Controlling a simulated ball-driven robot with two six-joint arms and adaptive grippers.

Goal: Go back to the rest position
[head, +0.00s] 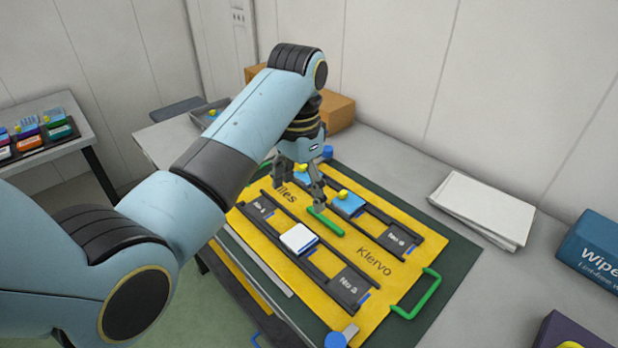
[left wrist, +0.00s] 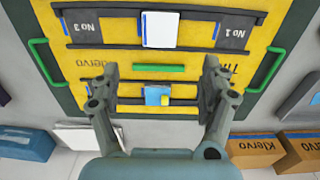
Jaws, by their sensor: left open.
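My left gripper (head: 299,190) is open and empty, pointing down above the yellow board (head: 383,282). In the left wrist view, its two fingers (left wrist: 160,68) stand wide apart over the board. A blue item with a yellow knob (head: 349,205) sits in the far black rack; it shows in the left wrist view (left wrist: 153,94) between the fingers. A second blue piece with a yellow top is partly hidden behind the gripper in the head view. A white block (head: 297,238) sits in the near black rack (head: 349,285). My right gripper is not in view.
A green bar (head: 325,222) lies mid-board, and a green handle (head: 420,296) is at the right end. White papers (head: 484,210), a blue wipes box (head: 594,250) and a brown box (head: 338,112) stand around it. A side table (head: 80,112) with colored items is at left.

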